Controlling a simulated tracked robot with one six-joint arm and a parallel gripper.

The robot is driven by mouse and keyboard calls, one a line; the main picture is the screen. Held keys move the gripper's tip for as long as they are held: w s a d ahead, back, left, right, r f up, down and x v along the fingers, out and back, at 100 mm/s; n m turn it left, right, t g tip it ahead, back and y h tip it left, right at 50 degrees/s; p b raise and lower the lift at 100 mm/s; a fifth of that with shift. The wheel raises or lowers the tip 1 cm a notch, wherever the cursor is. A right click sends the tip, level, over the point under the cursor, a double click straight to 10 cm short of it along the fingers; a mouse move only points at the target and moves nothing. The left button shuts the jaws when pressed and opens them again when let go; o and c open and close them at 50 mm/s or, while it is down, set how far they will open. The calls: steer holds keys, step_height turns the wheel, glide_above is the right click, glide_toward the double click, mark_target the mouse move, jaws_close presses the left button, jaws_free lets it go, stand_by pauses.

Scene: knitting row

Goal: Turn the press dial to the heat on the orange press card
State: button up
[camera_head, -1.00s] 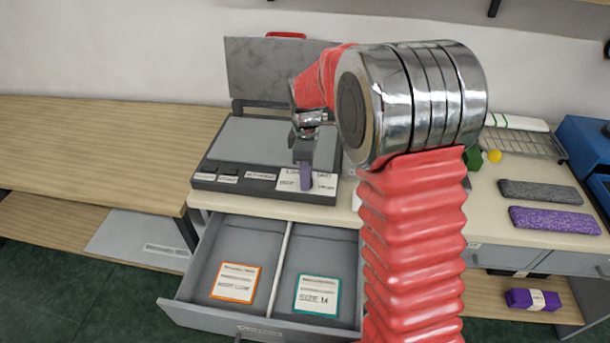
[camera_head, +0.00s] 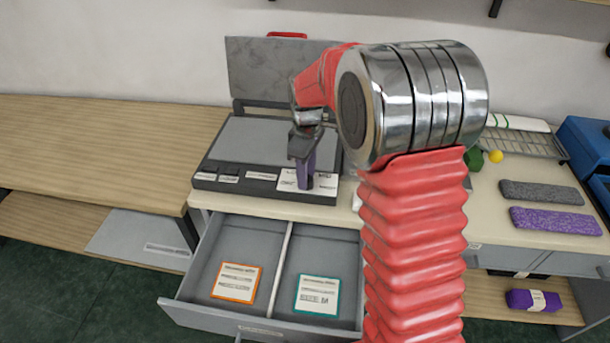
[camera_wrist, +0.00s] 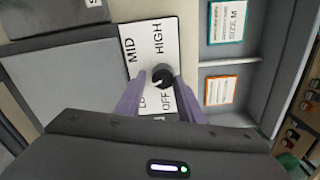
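The press dial (camera_wrist: 162,77) is a small round black knob with a light pointer mark, on a white plate (camera_wrist: 142,45) reading MID, HIGH, LOW and OFF. The mark seems to lean toward the LOW side, but its exact setting is hard to tell. My gripper (camera_wrist: 160,80) has its purple fingers apart, one on each side of the dial. I cannot tell whether they touch it. In the head view my gripper (camera_head: 304,180) hides the dial. The orange press card (camera_head: 236,282) lies in the open drawer's left compartment, also visible in the wrist view (camera_wrist: 222,91); its print is unreadable.
A teal-edged card (camera_head: 317,296) lies in the right compartment of the open drawer (camera_head: 262,328). The press (camera_head: 222,178) stands with its lid raised. Grey (camera_head: 541,191) and purple (camera_head: 553,220) knitted pieces lie at the right.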

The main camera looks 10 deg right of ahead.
steer(key=o, duration=0.3)
steer(key=shift+s, duration=0.1)
step_height(320, 180, up, 14)
steer(key=shift+f, duration=0.2)
stand_by(0.5)
stand_by(0.4)
